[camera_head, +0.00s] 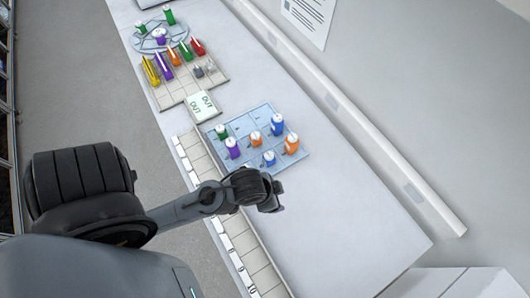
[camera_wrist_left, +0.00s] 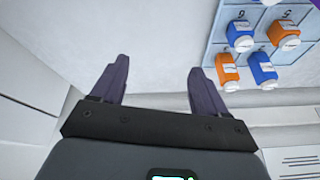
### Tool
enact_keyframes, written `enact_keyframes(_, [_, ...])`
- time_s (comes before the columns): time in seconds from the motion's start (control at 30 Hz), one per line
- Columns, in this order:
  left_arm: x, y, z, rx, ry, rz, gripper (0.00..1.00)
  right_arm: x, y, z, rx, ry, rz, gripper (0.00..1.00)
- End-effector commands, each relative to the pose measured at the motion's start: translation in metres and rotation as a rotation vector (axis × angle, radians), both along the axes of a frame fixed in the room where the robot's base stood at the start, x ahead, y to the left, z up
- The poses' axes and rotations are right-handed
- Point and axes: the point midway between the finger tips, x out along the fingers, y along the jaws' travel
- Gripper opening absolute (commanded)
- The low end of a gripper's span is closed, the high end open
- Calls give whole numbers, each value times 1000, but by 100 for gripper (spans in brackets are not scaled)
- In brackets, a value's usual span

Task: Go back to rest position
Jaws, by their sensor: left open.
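My left arm reaches in from the left over the white counter. Its gripper (camera_head: 268,196) is just in front of the blue numbered rack (camera_head: 238,122), near the strip of white tiles. In the left wrist view my left gripper (camera_wrist_left: 156,68) is open, with two dark fingers spread apart and nothing between them. Blue and orange bottles in the rack show at the upper right of that view, such as an orange bottle (camera_wrist_left: 227,72), clear of the fingers. My right gripper is in neither view.
The rack holds several capped bottles, including a purple bottle (camera_head: 233,151). An "OUT" block (camera_head: 203,106), a tiled tray (camera_head: 178,97) with coloured items and a round blue holder (camera_head: 141,42) stand farther back. The counter (camera_head: 345,215) right of the arm is clear, with a wall beyond.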

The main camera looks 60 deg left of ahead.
Motion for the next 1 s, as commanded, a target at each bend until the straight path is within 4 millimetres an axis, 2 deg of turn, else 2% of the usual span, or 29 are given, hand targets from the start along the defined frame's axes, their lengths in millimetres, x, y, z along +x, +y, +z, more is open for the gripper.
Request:
enact_keyframes(0.03, [-11,7,0,-8,28,41,74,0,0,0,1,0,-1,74])
enact_keyframes(0.17, [-25,17,1,-15,64,93,74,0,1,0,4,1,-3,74])
enact_keyframes(0.57, [-27,18,5,-16,69,100,74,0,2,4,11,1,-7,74])
enact_keyframes(0.67, [-27,18,16,-15,69,99,74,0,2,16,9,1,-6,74])
enact_keyframes(0.9, [-27,18,64,-15,69,99,74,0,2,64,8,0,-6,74])
enact_keyframes(1.0, [-27,18,79,-16,67,99,74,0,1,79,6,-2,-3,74])
